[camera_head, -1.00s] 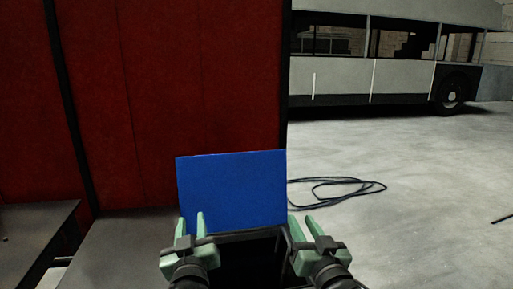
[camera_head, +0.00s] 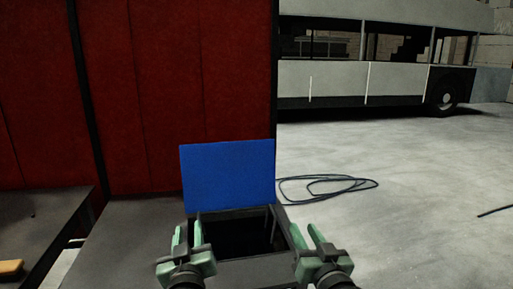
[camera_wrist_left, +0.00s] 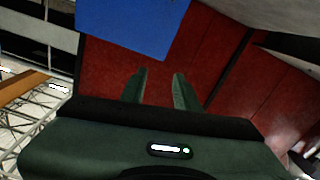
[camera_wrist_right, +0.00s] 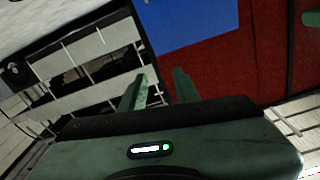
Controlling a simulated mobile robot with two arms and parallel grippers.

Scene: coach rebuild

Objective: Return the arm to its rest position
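My left gripper (camera_head: 188,246) is at the bottom of the head view, in front of the left side of a dark open box. Its two fingers are apart with nothing between them in the left wrist view (camera_wrist_left: 158,88). My right gripper (camera_head: 308,242) is at the right side of the box. Its fingers are also apart and empty in the right wrist view (camera_wrist_right: 160,88). Both grippers point forward, a short way from each other. A blue panel (camera_head: 228,175) stands upright at the back of the box. It also shows in the left wrist view (camera_wrist_left: 130,25) and the right wrist view (camera_wrist_right: 188,22).
The dark box (camera_head: 265,270) stands close in front. Red panels (camera_head: 175,90) rise behind a dark bench (camera_head: 125,235) on the left. A yellow-brown object (camera_head: 10,268) lies at the lower left. A black cable coil (camera_head: 325,187) lies on open floor. A bus (camera_head: 350,80) stands far back.

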